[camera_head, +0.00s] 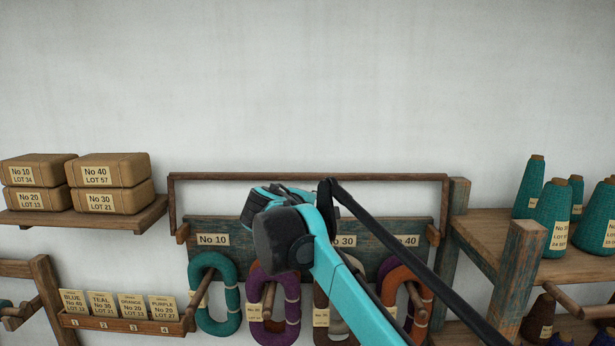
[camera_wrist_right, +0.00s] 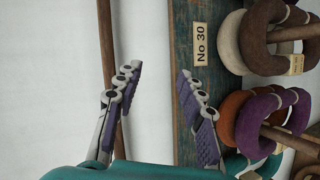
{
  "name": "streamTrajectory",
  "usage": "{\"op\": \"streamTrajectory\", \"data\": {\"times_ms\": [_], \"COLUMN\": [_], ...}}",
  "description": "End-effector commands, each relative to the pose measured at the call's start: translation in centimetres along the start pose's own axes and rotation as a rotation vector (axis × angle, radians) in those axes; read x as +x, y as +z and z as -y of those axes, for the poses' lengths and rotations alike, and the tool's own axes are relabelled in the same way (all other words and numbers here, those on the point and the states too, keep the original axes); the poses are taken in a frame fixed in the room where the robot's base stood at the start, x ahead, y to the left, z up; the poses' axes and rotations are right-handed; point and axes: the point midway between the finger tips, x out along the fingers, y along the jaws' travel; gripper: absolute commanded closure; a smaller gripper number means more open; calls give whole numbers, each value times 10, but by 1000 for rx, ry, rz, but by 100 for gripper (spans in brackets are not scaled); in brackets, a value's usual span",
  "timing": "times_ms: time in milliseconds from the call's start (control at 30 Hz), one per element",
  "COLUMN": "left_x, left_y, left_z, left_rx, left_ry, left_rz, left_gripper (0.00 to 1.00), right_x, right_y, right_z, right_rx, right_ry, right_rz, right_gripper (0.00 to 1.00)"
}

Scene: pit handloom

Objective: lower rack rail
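The rack rail (camera_head: 310,177) is a thin brown wooden bar with a short upright at each end, standing above the blue-green rack board (camera_head: 212,226). In the right wrist view the rail (camera_wrist_right: 106,40) runs upright at the left, passing behind one finger of my right gripper (camera_wrist_right: 162,90). That gripper is open and empty, with purple finger pads. One finger overlaps the rail and the other overlaps the board's edge; I cannot tell if either touches. In the head view my right arm covers the middle of the rack and its fingertips are hidden. My left gripper is not in view.
Coloured yarn hanks (camera_head: 217,310) hang on pegs below the board. Wrapped packages (camera_head: 110,170) sit on a left shelf, above a card tray (camera_head: 122,325). Teal cones (camera_head: 553,220) stand on the right shelf (camera_head: 482,240). The wall above the rail is bare.

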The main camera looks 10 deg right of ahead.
Motion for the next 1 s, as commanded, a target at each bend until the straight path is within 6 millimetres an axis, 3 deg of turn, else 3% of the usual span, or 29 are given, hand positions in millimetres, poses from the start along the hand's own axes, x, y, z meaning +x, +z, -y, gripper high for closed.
{"op": "streamTrajectory", "data": {"times_ms": [33,100,267,367,733,1000], "left_x": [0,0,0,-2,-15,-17], "left_y": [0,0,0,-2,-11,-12], "left_z": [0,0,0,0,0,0], "left_rx": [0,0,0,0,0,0], "left_ry": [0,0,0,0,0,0], "left_rz": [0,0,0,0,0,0], "left_gripper": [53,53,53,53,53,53], "right_x": [1,0,-2,3,59,73], "right_y": [-24,-47,-76,-80,-82,-82], "right_z": [-15,-31,-51,-56,-68,-68], "right_rx": [-50,-108,-178,-190,-189,-189], "right_ry": [49,109,188,202,201,201], "right_rz": [-9,-16,-23,-24,-22,-25], "right_gripper": [61,61,61,61,61,61]}}
